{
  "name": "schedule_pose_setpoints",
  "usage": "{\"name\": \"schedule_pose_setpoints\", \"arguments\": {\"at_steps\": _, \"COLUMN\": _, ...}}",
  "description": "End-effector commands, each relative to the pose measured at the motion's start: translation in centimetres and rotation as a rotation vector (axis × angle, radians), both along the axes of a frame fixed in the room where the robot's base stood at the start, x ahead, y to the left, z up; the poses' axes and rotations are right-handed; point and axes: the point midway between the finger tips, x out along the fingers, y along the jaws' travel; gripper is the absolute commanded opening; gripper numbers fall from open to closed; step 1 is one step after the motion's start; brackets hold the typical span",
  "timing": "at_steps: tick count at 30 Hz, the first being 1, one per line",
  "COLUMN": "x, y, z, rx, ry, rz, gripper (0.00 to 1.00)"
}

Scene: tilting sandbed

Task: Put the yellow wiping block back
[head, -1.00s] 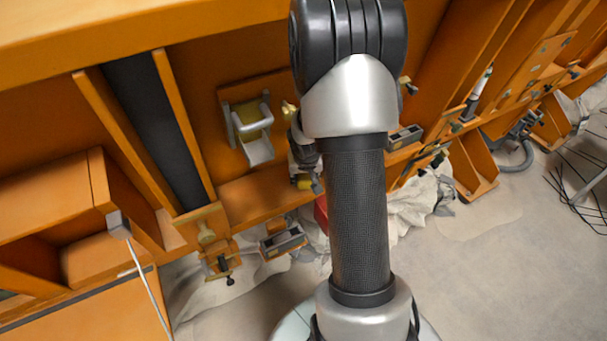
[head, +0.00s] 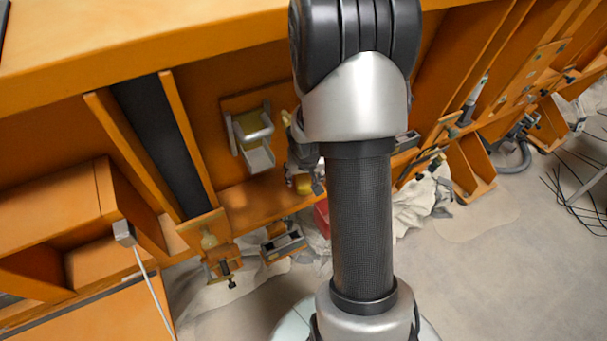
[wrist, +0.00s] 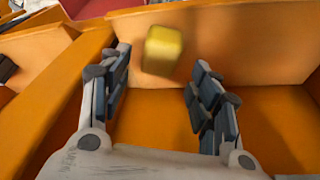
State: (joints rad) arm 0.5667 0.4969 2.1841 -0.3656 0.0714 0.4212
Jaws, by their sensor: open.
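A small yellow block (wrist: 163,50) shows in the wrist view, slightly blurred, in front of an orange panel. In the head view the yellow block (head: 303,186) is at the fingers of my gripper (head: 305,178), partly hidden by them. In the wrist view my gripper (wrist: 161,76) is open, with one finger on each side below the block. A gap shows between the block and both fingers. I cannot tell whether the block rests on the orange surface. A metal bracket (head: 258,155) with a yellowish patch behind its bar is on the orange wall left of my gripper.
An orange ledge (head: 250,205) runs below the bracket. Clamps (head: 222,262) and a grey metal fixture (head: 283,243) sit along the lower edge. A dark strip (head: 160,150) between orange ribs is at left. My arm covers the middle of the head view.

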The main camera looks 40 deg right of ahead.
Motion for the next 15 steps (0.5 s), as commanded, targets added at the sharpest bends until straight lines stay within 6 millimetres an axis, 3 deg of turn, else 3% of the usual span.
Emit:
{"name": "schedule_pose_setpoints", "arguments": {"at_steps": 1, "x": -0.4, "y": 0.3, "z": 1.8, "rx": -0.001, "ry": -0.002, "rz": -0.001, "gripper": 0.57}}
{"name": "schedule_pose_setpoints", "arguments": {"at_steps": 6, "x": -1.4, "y": 1.1, "z": 4.8, "rx": -0.001, "ry": -0.003, "rz": 0.000, "gripper": 0.57}}
{"name": "schedule_pose_setpoints", "arguments": {"at_steps": 15, "x": -2.3, "y": 1.7, "z": 6.8, "rx": 0.001, "ry": 0.001, "rz": -0.001, "gripper": 0.57}}
